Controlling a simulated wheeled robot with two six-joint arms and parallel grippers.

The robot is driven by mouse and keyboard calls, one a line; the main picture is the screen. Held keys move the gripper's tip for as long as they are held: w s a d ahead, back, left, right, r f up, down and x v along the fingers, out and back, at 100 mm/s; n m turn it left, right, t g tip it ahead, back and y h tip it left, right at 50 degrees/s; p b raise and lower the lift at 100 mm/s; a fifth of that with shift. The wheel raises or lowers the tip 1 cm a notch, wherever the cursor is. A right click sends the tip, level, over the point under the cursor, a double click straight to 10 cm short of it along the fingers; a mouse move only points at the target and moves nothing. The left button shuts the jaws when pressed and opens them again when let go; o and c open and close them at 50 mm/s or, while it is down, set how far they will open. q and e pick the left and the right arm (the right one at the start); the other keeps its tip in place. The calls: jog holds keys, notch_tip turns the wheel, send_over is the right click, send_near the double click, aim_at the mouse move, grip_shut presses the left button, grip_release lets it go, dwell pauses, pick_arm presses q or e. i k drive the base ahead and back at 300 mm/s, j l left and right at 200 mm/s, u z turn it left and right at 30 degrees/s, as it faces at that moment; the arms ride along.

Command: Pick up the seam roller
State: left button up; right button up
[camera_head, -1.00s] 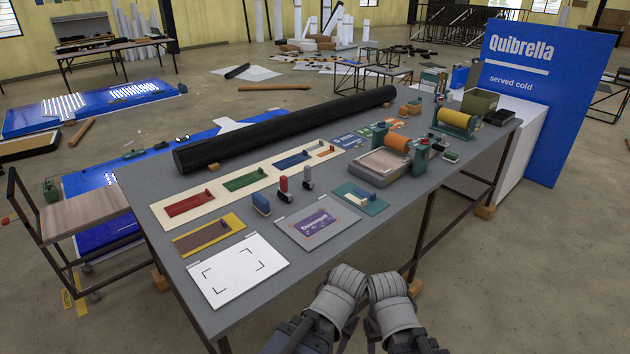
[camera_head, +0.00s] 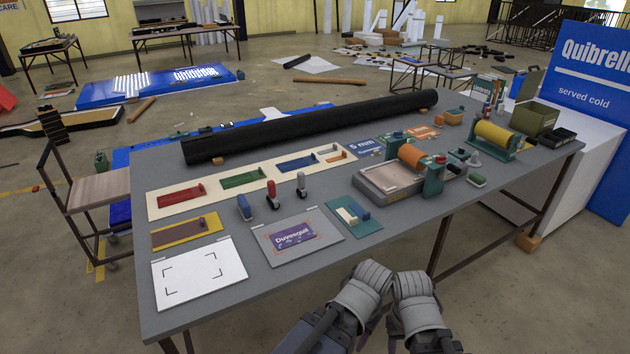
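Three small upright hand tools stand on the grey table: a blue one (camera_head: 244,207), a red one (camera_head: 272,194) and a grey one (camera_head: 301,185). The red and grey ones have upright handles over dark lower ends, like small rollers. I cannot tell for sure which is the seam roller. The rounded grey end of my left arm (camera_head: 365,288) and that of my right arm (camera_head: 412,292) are side by side in front of the table's near edge, well away from these tools. No fingertips can be made out, and neither arm visibly holds anything.
A white sheet with corner marks (camera_head: 198,275), a grey Duvesguil board (camera_head: 325,245) and a cream strip with coloured plates (camera_head: 160,211) lie around the tools. A long black roll (camera_head: 320,122) lies along the back. A machine with an orange roller (camera_head: 411,157) stands right.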

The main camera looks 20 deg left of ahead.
aim_at(301, 190)
jog(key=i+l+u, duration=0.1)
jog(key=i, duration=0.35)
jog(key=i+l+u, duration=0.1)
jog(key=i+l, duration=0.3)
jog(key=i+j, duration=0.15)
jog(key=i, duration=0.2)
jog(key=i+j+u, duration=0.1)
jog(key=i, duration=0.25)
